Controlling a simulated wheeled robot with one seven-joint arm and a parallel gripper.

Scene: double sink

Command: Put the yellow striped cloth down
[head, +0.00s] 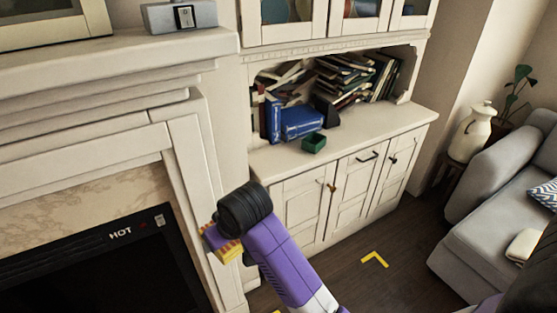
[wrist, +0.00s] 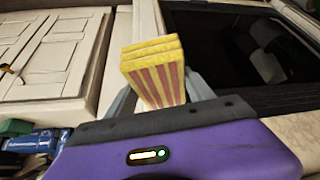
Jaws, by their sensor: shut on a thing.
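The yellow striped cloth (wrist: 155,75) is a folded, block-like stack with yellow edges and red stripes. It stands between the two grey fingers of my gripper (wrist: 158,92) in the wrist view, and the gripper is shut on it. In the head view the cloth (head: 228,251) shows at the end of my purple arm, partly hidden by the black wrist joint. My gripper (head: 215,238) holds it in the air in front of the white fireplace surround, left of the cabinet. The gripper's fingers are mostly hidden in the head view.
A white cabinet (head: 335,205) has a counter with a small green box (head: 313,143), blue boxes (head: 300,122) and piled books (head: 350,78). The counter's right part is bare. The fireplace (head: 110,265) is at left, a grey sofa (head: 500,215) at right. Yellow marks (head: 375,259) lie on the open floor.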

